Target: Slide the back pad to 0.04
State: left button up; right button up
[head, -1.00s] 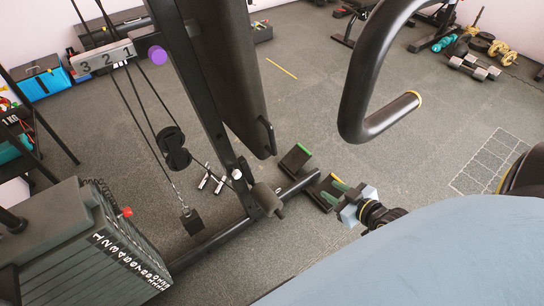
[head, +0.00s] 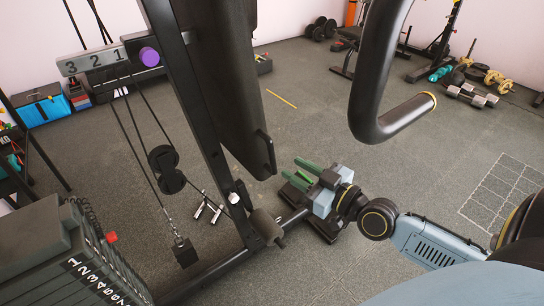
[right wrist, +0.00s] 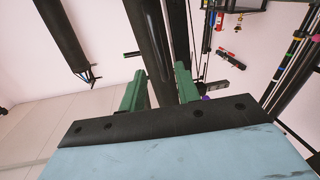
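The back pad (head: 230,90) is a tall black cushion on the upright frame of the exercise machine (head: 190,110). A grey plate marked 3 2 1 (head: 95,62) with a purple knob (head: 149,56) sits at the top of the upright. My right gripper (head: 298,170), with green fingers, is just right of the pad's lower end and apart from it in the head view. In the right wrist view its fingers (right wrist: 160,88) are spread, with a dark post showing between them; I cannot tell its distance. My left gripper is not in view.
A curved black handle bar (head: 370,80) hangs at the upper middle. The weight stack (head: 60,265) stands at lower left. A black roller (head: 267,227) and base bar lie below the pad. Dumbbells (head: 472,95) lie at the back right. Open floor is right of the machine.

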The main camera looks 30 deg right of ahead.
aim_at(274, 157)
jog(key=x, duration=0.8)
grip_shut()
